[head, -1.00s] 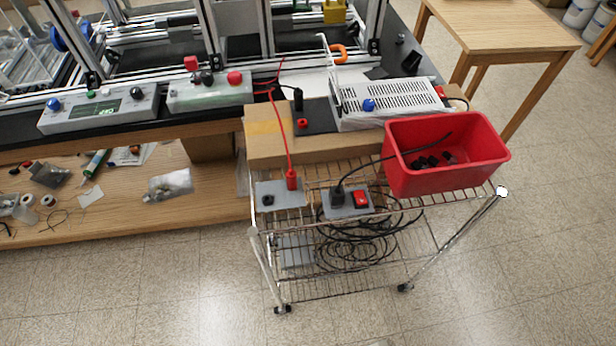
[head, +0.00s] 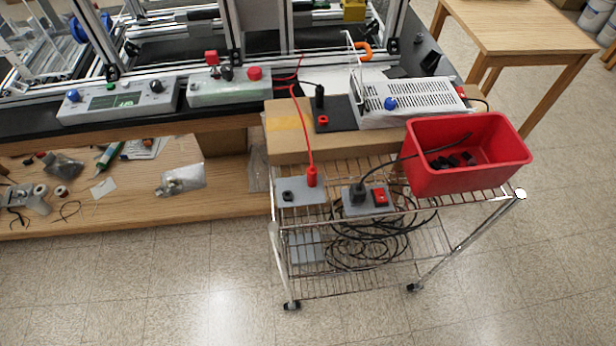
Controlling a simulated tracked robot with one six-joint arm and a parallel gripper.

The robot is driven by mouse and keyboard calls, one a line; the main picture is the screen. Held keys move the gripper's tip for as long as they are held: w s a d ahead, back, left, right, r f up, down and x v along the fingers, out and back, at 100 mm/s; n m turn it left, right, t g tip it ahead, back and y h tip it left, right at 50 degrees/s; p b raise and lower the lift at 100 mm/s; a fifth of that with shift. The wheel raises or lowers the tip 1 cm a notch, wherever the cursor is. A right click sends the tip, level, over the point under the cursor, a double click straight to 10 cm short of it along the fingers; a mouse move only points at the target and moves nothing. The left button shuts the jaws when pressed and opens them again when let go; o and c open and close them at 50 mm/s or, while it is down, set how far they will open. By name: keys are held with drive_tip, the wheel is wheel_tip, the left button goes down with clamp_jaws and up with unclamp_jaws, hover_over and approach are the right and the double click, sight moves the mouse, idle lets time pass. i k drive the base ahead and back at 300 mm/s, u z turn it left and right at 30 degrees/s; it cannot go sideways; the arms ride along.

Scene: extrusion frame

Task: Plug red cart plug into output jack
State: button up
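The red cart plug (head: 311,177) stands upright in a grey plate (head: 300,197) on the wire cart, and a red cable runs up from it towards the frame. A small red jack (head: 322,121), likely the output jack, shows uncovered on a black panel (head: 340,112) beside the power supply box (head: 412,103). A black plug (head: 319,94) stands in the same panel, just behind the red jack. My gripper is not in view.
The wire cart (head: 430,240) carries a red bin (head: 468,175), a grey box with a red switch (head: 367,201) and coiled black cable. A cardboard box (head: 285,150) lies under the panel. The workbench (head: 110,200) is at left. The tiled floor in front is clear.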

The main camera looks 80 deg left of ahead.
sight(312, 171)
drive_tip(key=u, duration=0.05)
drive_tip(key=k, duration=1.6)
drive_tip(key=u, duration=2.1)
drive_tip(key=i, duration=0.85)
